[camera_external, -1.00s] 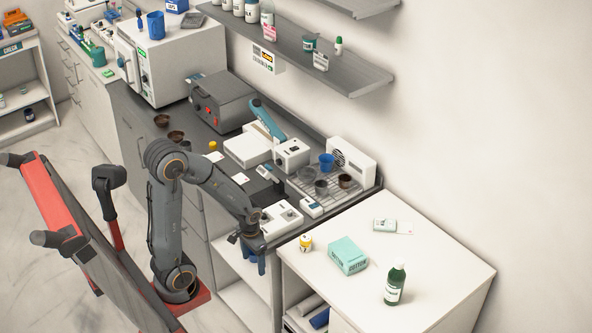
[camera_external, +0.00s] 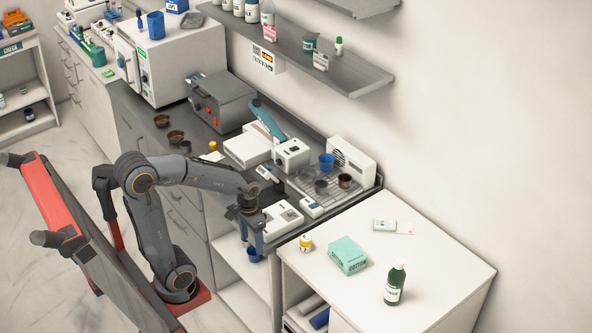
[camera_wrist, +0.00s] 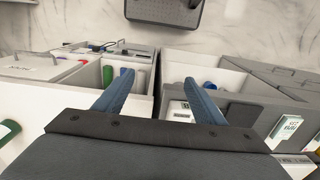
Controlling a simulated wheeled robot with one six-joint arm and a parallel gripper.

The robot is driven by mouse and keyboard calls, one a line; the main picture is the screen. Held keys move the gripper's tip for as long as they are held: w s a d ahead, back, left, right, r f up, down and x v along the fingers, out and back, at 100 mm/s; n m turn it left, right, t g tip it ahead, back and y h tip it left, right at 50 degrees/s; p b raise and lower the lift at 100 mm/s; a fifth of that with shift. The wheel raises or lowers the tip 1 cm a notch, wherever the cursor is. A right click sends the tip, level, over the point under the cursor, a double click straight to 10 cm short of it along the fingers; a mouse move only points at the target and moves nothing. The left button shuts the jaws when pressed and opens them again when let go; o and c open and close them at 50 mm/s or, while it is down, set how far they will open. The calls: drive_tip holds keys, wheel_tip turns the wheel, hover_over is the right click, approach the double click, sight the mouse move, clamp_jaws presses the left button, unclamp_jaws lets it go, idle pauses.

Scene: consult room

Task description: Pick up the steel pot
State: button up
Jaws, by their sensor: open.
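A small grey pot (camera_external: 321,187), which looks like the steel pot, stands on the wire rack (camera_external: 301,189) at the right end of the dark counter in the external view. A dark greyish pot (camera_external: 185,146) also stands farther left on the counter; its material is hard to tell. My gripper (camera_external: 252,245) points down in front of the counter's front edge, left of and nearer than the rack, apart from both pots. In the wrist view my gripper (camera_wrist: 160,98) shows two blue fingers spread wide with nothing held between them. I make out no steel pot there.
A blue cup (camera_external: 327,161) and a brown pot (camera_external: 344,181) share the rack. The white side table (camera_external: 440,262) holds a yellow jar (camera_external: 305,243), a teal box (camera_external: 348,256) and a green bottle (camera_external: 395,284).

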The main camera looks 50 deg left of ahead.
wheel_tip(320, 180, up, 5)
drive_tip(key=w+a+r+n+t+p, duration=0.1)
drive_tip(key=w+a+r+n, duration=0.25)
drive_tip(key=w+a, duration=0.65)
drive_tip(key=w+a+r+n+y, duration=0.1)
drive_tip(key=w+a+r+n, duration=0.1)
drive_tip(key=w+a, duration=0.8)
drive_tip(key=n+y+p, duration=0.3)
drive_tip(key=n+p, duration=0.1)
drive_tip(key=n, duration=0.4)
hover_over(186, 144)
drive_tip(key=s+d, duration=0.2)
drive_tip(key=d, duration=0.3)
wheel_tip(186, 144, down, 13)
drive_tip(key=shift+s+a+r, duration=0.1)
drive_tip(key=shift+a+r, duration=0.05)
drive_tip(key=shift+r, duration=0.05)
drive_tip(key=shift+w+a+p+x, duration=0.2)
drive_tip(key=shift+p+x, duration=0.4)
drive_tip(key=shift+x, duration=0.8)
drive_tip(key=shift+w+a+p+x, duration=0.15)
drive_tip(key=shift+p+x, duration=0.4)
drive_tip(key=shift+x, duration=0.8)
